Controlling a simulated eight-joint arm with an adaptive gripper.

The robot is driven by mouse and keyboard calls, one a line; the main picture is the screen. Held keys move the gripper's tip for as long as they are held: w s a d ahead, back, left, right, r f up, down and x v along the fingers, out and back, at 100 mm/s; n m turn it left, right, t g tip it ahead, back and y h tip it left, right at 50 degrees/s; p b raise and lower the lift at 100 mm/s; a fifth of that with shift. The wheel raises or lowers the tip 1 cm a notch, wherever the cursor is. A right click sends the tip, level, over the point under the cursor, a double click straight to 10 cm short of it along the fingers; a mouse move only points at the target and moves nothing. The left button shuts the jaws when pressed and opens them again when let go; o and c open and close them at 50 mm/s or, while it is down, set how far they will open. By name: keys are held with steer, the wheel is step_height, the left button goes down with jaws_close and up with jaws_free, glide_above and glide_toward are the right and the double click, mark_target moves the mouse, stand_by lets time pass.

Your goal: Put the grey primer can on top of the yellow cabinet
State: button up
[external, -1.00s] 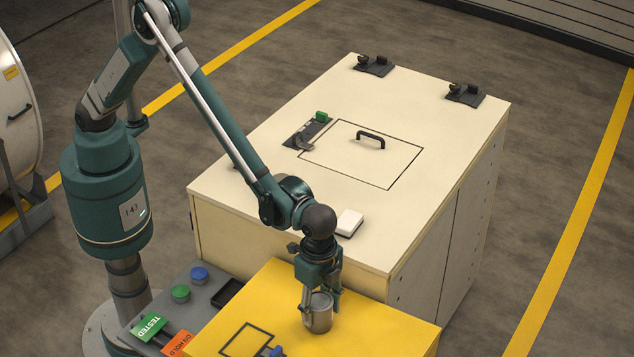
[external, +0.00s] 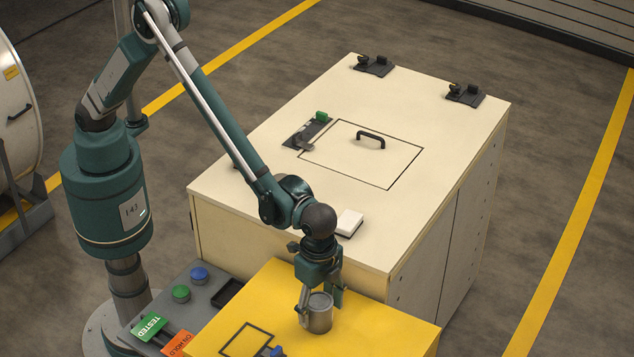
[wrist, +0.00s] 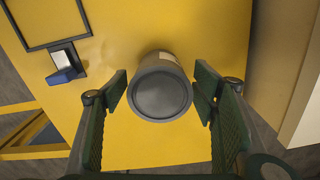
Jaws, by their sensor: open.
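The grey primer can (external: 320,314) stands upright on the top of the yellow cabinet (external: 290,285). In the wrist view the can (wrist: 160,90) shows its round grey lid, with the yellow top (wrist: 150,25) around it. My gripper (external: 320,305) is open and low over the cabinet, with one finger on each side of the can. In the wrist view my gripper (wrist: 160,95) shows a gap between the can and each finger pad. The underside of the can is hidden.
A cream cabinet (external: 270,140) with a handled hatch stands behind; a white block (external: 349,222) lies near its front edge. A grey panel with green and blue buttons (external: 199,274) is to the left. A blue latch (wrist: 65,65) and black outlined square are on the yellow top.

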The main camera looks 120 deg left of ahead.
step_height(320, 180, up, 12)
steer(key=shift+f, duration=0.1)
stand_by(0.5)
stand_by(0.5)
steer(key=s+a+r+n+t, duration=0.15)
steer(key=s+a+r, duration=0.25)
steer(key=s+r, duration=0.7)
steer(key=s+a+r+m+t, duration=0.1)
steer(key=s+a+r+t, duration=0.15)
steer(key=s+r, duration=0.8)
steer(key=s+a+f+n+t, duration=0.1)
steer(key=s+a, duration=0.1)
steer(key=s, duration=1.1)
steer(key=s+a+f+t, duration=0.2)
steer(key=s+a, duration=0.1)
steer(key=s, duration=1)
steer(key=shift+s+f+n, duration=0.3)
steer(key=shift+n, duration=0.05)
